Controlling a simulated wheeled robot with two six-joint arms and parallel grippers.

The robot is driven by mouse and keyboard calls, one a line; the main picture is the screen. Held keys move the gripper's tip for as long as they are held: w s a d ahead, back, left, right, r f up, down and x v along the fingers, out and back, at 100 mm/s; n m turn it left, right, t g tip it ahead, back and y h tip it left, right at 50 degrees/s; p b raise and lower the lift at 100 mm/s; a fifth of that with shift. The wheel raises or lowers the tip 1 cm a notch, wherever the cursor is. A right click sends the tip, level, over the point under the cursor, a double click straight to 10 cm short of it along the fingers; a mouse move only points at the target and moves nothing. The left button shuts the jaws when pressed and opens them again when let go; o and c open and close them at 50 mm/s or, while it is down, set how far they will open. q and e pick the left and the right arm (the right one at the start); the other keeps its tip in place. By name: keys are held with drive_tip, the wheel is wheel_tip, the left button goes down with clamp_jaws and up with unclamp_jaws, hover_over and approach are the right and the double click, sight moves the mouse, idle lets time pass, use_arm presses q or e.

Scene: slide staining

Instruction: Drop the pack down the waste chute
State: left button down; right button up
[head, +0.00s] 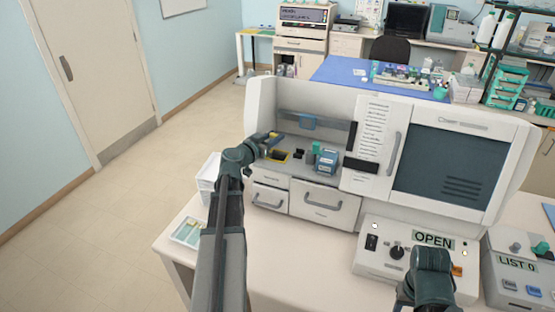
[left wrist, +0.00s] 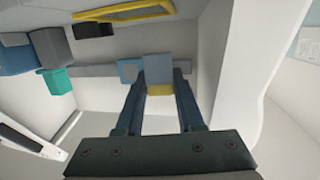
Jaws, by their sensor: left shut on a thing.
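My left gripper (head: 268,140) is inside the open bay of the white machine (head: 262,105), at its left side. In the left wrist view its two fingers (left wrist: 160,85) are shut on a small blue-grey and yellow pack (left wrist: 158,68). The waste chute seems to be the dark opening with a yellow rim (head: 278,156) in the bay floor; the yellow rim (left wrist: 125,13) also shows at the top of the left wrist view. The pack is held apart from the rim. My right gripper (head: 432,262) is at lower right, its fingers hard to make out.
A blue box (head: 326,161) and a teal item (head: 316,147) stand right of the chute. A control box labelled OPEN (head: 375,258) and a LIST box (head: 510,275) stand in front. White trays (head: 208,170) are left of the machine.

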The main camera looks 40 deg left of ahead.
use_arm(q)
drive_tip(key=shift+c, duration=2.2)
unclamp_jaws()
drive_tip(key=s+r+p, duration=0.2)
drive_tip(key=s, duration=1.1)
drive_tip(key=shift+s+d, duration=0.3)
use_arm(e)
wheel_tip(320, 180, up, 2)
drive_tip(key=shift+r, duration=0.1)
use_arm(q)
drive_tip(key=shift+s, duration=0.1)
use_arm(e)
drive_tip(key=shift+s, duration=0.1)
